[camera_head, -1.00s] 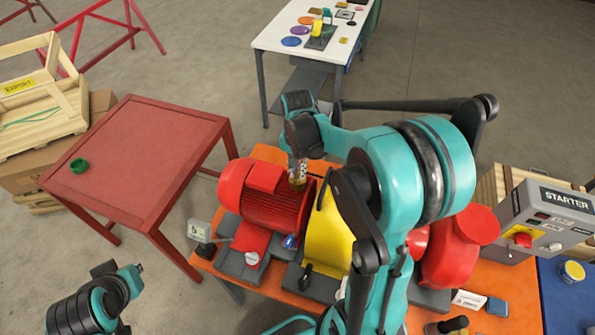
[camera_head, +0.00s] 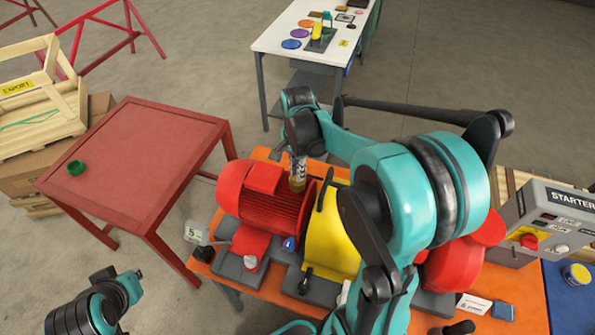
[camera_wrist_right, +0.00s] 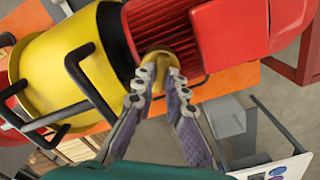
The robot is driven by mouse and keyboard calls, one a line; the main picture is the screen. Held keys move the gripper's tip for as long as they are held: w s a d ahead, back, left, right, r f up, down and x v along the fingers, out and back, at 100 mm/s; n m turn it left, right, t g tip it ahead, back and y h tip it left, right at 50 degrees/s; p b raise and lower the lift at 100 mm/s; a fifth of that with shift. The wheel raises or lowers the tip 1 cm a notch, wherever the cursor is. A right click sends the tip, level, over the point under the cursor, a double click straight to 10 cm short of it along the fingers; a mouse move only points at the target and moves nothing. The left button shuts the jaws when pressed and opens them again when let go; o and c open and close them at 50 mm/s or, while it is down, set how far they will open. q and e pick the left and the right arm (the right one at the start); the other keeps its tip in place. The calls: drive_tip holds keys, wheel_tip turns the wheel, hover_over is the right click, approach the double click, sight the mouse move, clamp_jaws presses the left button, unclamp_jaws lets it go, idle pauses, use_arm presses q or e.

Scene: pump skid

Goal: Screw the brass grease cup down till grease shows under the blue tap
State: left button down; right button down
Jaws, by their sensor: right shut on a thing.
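The brass grease cup (camera_wrist_right: 157,53) is on the red motor (camera_head: 264,200), at its end by the yellow guard. In the head view a little brass (camera_head: 298,187) shows below my right gripper (camera_head: 298,172). In the right wrist view my right gripper (camera_wrist_right: 162,72) is shut on the cup, one finger on each side of it. The blue tap (camera_head: 289,243) is low at the front of the motor; I cannot make out grease under it. My left gripper (camera_head: 130,282) is at the lower left, away from the skid; its jaws are unclear.
The yellow guard (camera_head: 332,240) with black handles is close beside the cup. A small counter reading 5 (camera_head: 194,234) stands at the left of the skid. The starter box (camera_head: 548,222) is right.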

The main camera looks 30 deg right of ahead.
idle(0.4)
drive_tip(key=c, duration=1.6)
unclamp_jaws()
drive_tip(key=shift+o, duration=0.2)
wheel_tip(320, 180, up, 12)
